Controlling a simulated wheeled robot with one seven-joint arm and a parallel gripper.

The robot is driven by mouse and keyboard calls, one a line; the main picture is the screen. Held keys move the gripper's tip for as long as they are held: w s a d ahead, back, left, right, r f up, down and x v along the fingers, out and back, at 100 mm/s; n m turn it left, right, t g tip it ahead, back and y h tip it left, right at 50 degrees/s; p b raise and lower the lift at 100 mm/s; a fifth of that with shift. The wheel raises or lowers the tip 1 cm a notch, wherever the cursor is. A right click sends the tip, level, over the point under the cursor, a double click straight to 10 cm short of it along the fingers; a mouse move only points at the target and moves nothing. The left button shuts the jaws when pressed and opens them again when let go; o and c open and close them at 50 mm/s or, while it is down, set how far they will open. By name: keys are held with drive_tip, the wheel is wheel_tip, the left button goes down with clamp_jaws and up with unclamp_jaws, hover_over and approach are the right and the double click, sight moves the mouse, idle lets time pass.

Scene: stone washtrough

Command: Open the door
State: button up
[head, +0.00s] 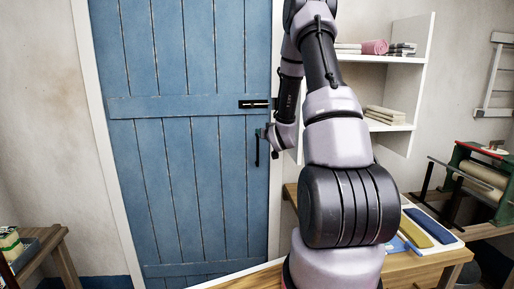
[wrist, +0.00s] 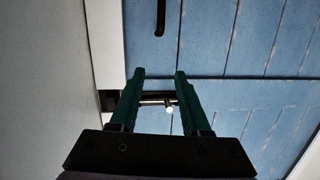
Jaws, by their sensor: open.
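The blue plank door (head: 190,190) stands shut in its white frame, left of my arm in the head view. It also fills the right of the wrist view (wrist: 255,40). A dark sliding bolt (head: 254,104) sits on the upper cross board at the door's right edge. In the wrist view the bolt's metal bar with a bright knob (wrist: 169,109) shows between my two green fingers. A black vertical pull handle (head: 257,150) hangs below; its end shows at the top of the wrist view (wrist: 160,18). My gripper (wrist: 160,73) is open; contact with the bolt cannot be told.
White shelves (head: 385,65) with folded cloths stand right of the door. A wooden table (head: 425,262) with coloured cloths and a roller machine (head: 485,180) is at the right. A small wooden table (head: 38,250) stands at the lower left.

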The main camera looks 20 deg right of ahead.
drive_tip(key=n+t+y, duration=0.1)
drive_tip(key=t, duration=0.1)
approach(258, 147)
drive_tip(key=w, duration=0.7)
drive_tip(key=w+d, duration=0.1)
drive_tip(key=w, duration=0.2)
drive_tip(key=shift+w+r, duration=0.1)
drive_tip(key=shift+w, duration=0.25)
clamp_jaws()
idle(0.8)
